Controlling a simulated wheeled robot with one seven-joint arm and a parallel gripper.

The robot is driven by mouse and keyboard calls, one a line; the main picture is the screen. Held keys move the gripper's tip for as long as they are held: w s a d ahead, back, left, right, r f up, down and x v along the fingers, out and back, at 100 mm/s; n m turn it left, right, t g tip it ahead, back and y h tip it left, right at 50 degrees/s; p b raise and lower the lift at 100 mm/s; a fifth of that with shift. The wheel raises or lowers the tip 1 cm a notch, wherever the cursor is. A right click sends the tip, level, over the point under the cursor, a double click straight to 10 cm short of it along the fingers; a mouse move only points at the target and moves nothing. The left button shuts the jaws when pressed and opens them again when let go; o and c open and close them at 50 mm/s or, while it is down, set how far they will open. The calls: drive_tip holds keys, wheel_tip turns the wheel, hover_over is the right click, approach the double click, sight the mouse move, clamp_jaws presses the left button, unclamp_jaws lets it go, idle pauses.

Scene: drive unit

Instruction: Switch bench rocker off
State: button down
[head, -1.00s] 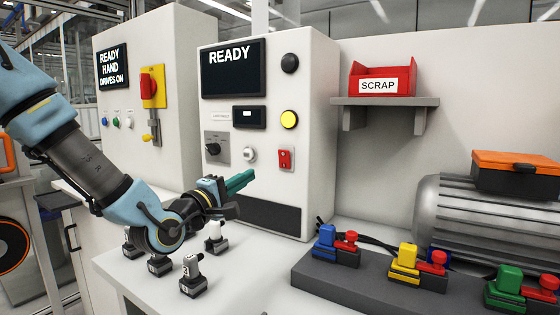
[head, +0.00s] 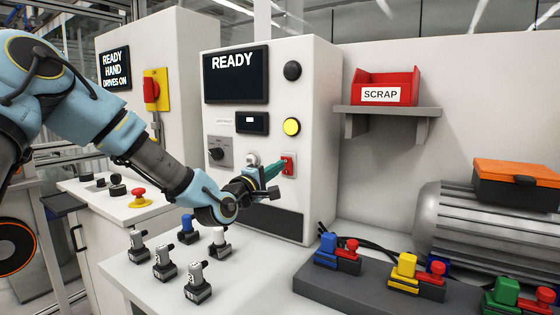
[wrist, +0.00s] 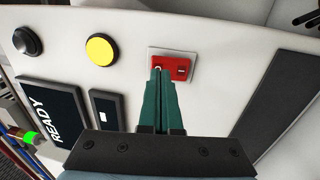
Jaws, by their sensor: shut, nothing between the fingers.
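The bench rocker (head: 288,165) is a red switch on a pale plate, low on the right of the white cabinet's front. It also shows in the wrist view (wrist: 185,68), with a small light mark at its left end and a dark-framed mark at its right. My gripper (head: 279,168) is shut and empty, its green fingers pointing at the rocker. In the wrist view the fingertips (wrist: 161,72) overlap the rocker's left part and hide some of it. I cannot tell whether they touch it.
A yellow button (head: 291,126) and a black button (head: 292,71) are above the rocker. A black rotary switch (head: 218,153) is to its left. The screen (head: 235,75) reads READY. Several small grey-bodied parts (head: 198,283) stand on the bench below my arm.

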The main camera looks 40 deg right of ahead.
drive_tip(key=shift+x, duration=0.8)
drive_tip(key=shift+p, duration=0.3)
drive_tip(key=shift+d+r+y+p, duration=0.25)
drive_tip(key=shift+r+y+p, duration=0.35)
drive_tip(key=shift+p, duration=0.4)
drive_tip(key=shift+w+f+b, duration=0.1)
drive_tip(key=shift+f+b, duration=0.2)
